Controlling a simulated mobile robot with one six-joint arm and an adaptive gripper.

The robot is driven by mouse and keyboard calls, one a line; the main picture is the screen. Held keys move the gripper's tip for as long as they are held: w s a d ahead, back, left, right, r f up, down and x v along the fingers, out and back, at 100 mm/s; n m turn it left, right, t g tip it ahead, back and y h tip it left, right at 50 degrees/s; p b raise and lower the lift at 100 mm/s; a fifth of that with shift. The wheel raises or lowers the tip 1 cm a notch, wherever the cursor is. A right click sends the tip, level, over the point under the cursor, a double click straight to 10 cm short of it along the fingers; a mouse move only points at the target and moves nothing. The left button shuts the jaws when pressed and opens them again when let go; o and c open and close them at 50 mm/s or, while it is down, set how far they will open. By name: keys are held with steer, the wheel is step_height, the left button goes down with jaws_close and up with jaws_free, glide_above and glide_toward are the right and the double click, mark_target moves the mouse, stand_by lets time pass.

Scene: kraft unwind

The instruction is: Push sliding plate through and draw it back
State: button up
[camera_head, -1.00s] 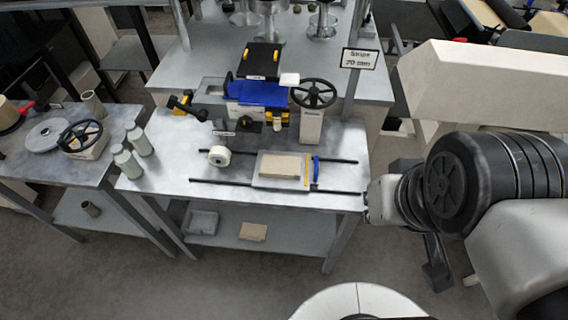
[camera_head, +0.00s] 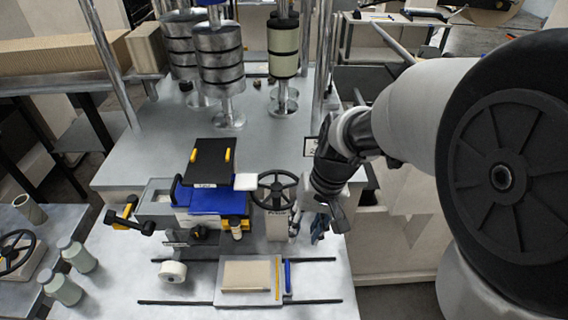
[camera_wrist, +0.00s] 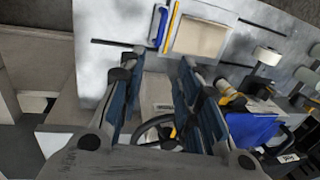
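The sliding plate (camera_head: 222,296) is a flat pale plate with a tan block (camera_head: 247,275) on it. It lies across two dark rails (camera_head: 315,259) on the metal table. A yellow strip (camera_head: 277,279) and an upright blue handle (camera_head: 288,275) are at its right side. The plate also shows in the wrist view (camera_wrist: 235,18), with the blue handle (camera_wrist: 159,27) on its left there. My gripper (camera_head: 328,225) hangs right of the handwheel, behind and right of the plate, apart from the handle. In the wrist view its two fingers (camera_wrist: 162,62) are spread, with nothing held.
A black handwheel (camera_head: 275,192) on a pale post stands close left of my gripper. A blue and black machine (camera_head: 213,190) sits behind the plate. A white roll (camera_head: 172,271) is left of the plate. Green bottles (camera_head: 75,257) stand at the left.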

mark_target(288, 267)
steer(key=a+f+b, duration=0.1)
steer(key=f+b, duration=0.1)
steer(key=f, duration=0.3)
steer(key=a+f+b, duration=0.1)
steer(key=f, duration=0.4)
steer(key=a+f+b, duration=0.1)
steer(key=f+b, duration=0.1)
steer(key=f, duration=0.4)
steer(key=shift+a+f+b, duration=0.1)
steer(key=shift+b, duration=0.25)
jaws_close()
